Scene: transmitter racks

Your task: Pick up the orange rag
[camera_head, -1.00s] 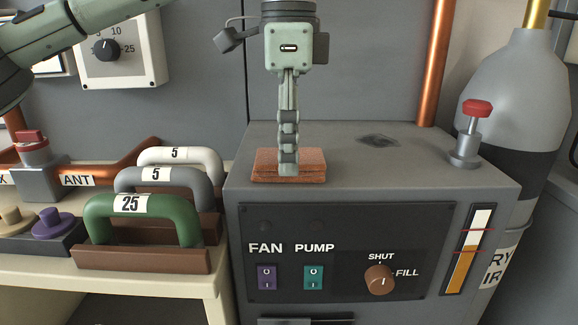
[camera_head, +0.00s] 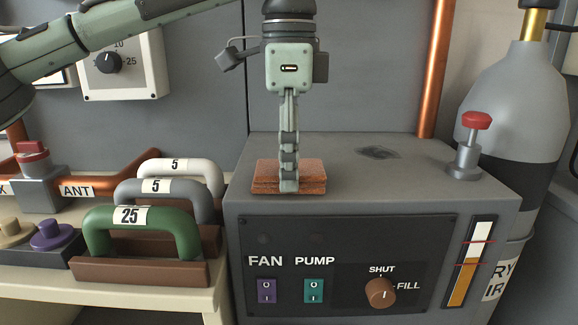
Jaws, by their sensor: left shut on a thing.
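The orange rag (camera_head: 311,178) is a folded, flat reddish-orange block on the top of the grey cabinet, near its front left edge. My left gripper (camera_head: 289,184) points straight down over the rag. Its fingers are shut on the rag around its middle and hide part of it. The rag appears to rest on the cabinet top; I cannot tell any gap beneath it. My right gripper is not in view.
The grey cabinet (camera_head: 400,185) has a dark stain (camera_head: 378,152) and a red-knobbed valve (camera_head: 472,150) on top. A grey cylinder (camera_head: 515,100) and copper pipe (camera_head: 435,70) stand behind. Handled blocks, including a green one (camera_head: 140,226), stand on the left bench.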

